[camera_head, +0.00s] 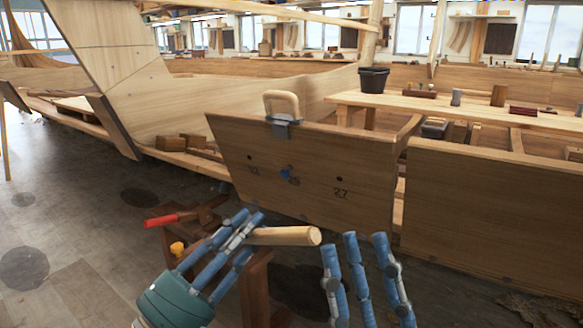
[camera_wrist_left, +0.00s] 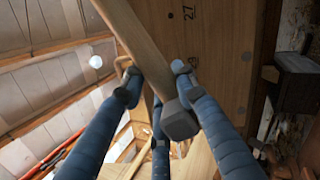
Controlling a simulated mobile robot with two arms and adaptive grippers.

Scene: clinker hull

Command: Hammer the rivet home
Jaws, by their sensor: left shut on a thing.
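My left gripper (camera_head: 250,228) is shut on a hammer, with its pale wooden handle (camera_head: 290,236) pointing right in front of the hull plank. In the left wrist view the blue fingers (camera_wrist_left: 155,95) close around the handle (camera_wrist_left: 140,40), and the dark hammer head (camera_wrist_left: 181,123) shows between them. The hull plank (camera_head: 222,150) carries dark holes and the mark 27. A small blue and dark piece (camera_head: 288,175) sits on its face; I cannot tell if it is the rivet. My right gripper (camera_head: 365,245) has spread fingers, open and empty, at the lower middle.
A wooden clamp-like loop with a grey block (camera_head: 281,128) sits on the plank's top edge. A brown stand (camera_head: 257,285) with a red-handled tool (camera_head: 165,218) is beside my left gripper. A bench (camera_head: 450,108) with a black bucket (camera_head: 373,79) stands behind. The left floor is clear.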

